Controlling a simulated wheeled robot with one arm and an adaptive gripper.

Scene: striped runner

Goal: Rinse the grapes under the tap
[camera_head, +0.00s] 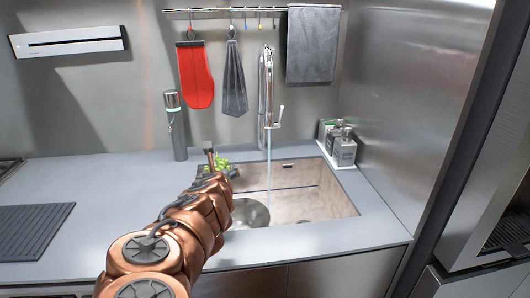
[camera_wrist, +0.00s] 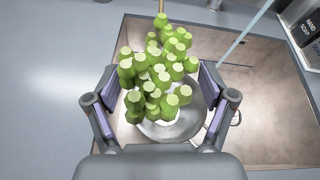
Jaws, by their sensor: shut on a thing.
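A bunch of green grapes (camera_wrist: 160,75) is held between the two fingers of my gripper (camera_wrist: 160,98) in the wrist view. In the head view the grapes (camera_head: 221,166) show just past my copper arm, at the sink's left edge. My gripper (camera_head: 210,172) is partly hidden by the arm there. The chrome tap (camera_head: 265,85) stands behind the sink (camera_head: 320,190). A thin stream of water (camera_head: 268,170) falls from it into the basin. The grapes are left of the stream and apart from it in both views.
A round metal piece (camera_head: 250,213) lies in the left of the basin, below the grapes. Soap bottles (camera_head: 342,138) stand on a white tray right of the sink. A grey cylinder (camera_head: 176,125) stands behind. Mitt (camera_head: 195,75) and towels hang above. Left counter is mostly clear.

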